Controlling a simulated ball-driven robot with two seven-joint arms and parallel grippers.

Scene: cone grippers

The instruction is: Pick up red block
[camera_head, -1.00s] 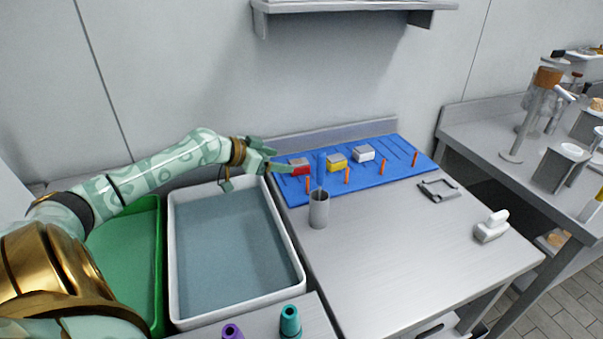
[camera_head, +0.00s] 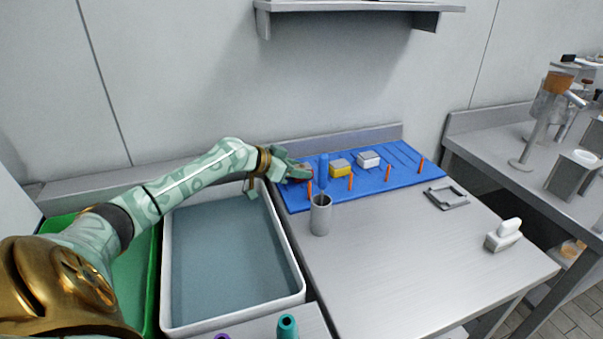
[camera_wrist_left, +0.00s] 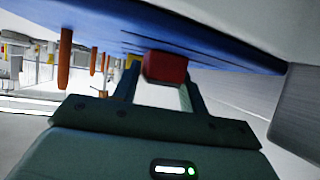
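The red block (camera_wrist_left: 165,67) shows in the left wrist view between the two fingers of my left gripper (camera_wrist_left: 159,78), with a gap at its left side. In the head view, my left gripper (camera_head: 303,170) reaches in from the left over the left end of the blue mat (camera_head: 408,179). There it hides nearly all of the red block, and only a trace of red shows by the fingertips. The fingers look open around the block; firm contact is not visible. My right gripper is in neither view.
A yellow block (camera_head: 341,171) and a white block (camera_head: 368,160) sit on the mat, right of the gripper. Several orange pegs (camera_head: 388,173) stand along its front. A white-rimmed tray (camera_head: 168,270) lies left.

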